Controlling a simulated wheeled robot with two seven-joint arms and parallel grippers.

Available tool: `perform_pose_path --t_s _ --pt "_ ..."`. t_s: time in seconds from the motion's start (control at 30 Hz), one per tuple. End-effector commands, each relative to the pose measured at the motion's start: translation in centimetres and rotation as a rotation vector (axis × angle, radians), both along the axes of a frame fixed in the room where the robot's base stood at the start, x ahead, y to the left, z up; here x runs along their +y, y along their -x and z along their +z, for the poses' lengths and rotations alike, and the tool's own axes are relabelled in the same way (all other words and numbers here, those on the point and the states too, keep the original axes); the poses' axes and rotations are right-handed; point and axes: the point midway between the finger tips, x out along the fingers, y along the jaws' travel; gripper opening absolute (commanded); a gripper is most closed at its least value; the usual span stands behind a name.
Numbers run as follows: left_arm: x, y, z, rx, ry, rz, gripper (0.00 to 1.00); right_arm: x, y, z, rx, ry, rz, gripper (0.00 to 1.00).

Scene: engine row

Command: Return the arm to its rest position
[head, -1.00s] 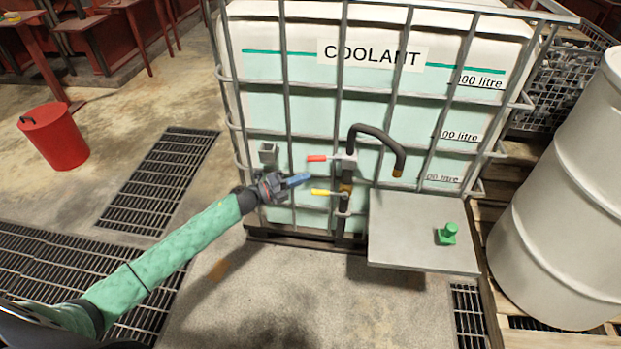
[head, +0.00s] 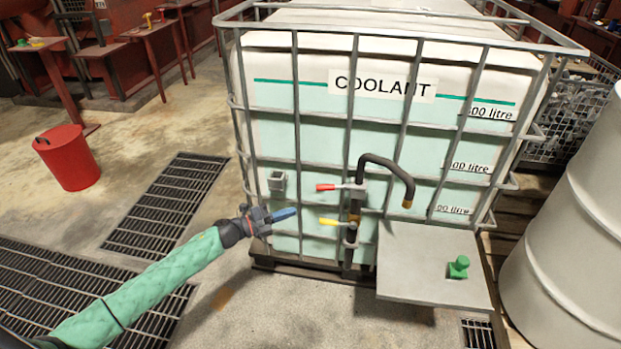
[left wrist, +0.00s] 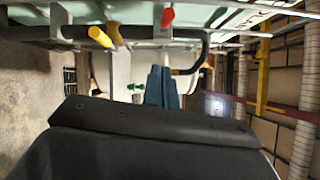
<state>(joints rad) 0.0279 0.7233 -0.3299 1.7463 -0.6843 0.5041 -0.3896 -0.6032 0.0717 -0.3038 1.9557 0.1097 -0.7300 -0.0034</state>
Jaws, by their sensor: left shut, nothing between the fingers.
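My left arm, in a green sleeve, comes in from the lower left of the head view. Its gripper (head: 284,214) has blue fingers that are shut with nothing between them. It is in front of the coolant tank's cage, left of the red-handled valve (head: 328,187) and the yellow-handled valve (head: 332,222), apart from both. In the left wrist view the blue fingers (left wrist: 161,85) are together, with the red handle (left wrist: 167,17) and yellow handle (left wrist: 105,38) beyond them. My right gripper is not in view.
The caged coolant tank (head: 385,120) fills the middle. A black hose (head: 398,170) bends down above a grey shelf (head: 420,275) bearing a green item (head: 458,267). A white drum (head: 580,230) stands right, a red bucket (head: 68,158) left. Floor near the grating (head: 165,205) is clear.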

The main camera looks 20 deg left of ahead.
Motion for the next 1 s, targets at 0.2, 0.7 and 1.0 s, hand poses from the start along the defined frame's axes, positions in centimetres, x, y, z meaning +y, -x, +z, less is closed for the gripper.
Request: perform_pose_path --t_s 0.2,0.7,1.0 --pt "-0.7 0.2 0.2 0.02 0.033 0.031 0.0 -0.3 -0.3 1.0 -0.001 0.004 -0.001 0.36" --pt "-5.6 6.4 -0.3 0.502 0.524 0.601 0.0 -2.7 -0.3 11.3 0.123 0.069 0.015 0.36" --pt "-8.0 15.5 -2.3 0.939 0.763 0.953 0.0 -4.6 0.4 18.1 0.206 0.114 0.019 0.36"
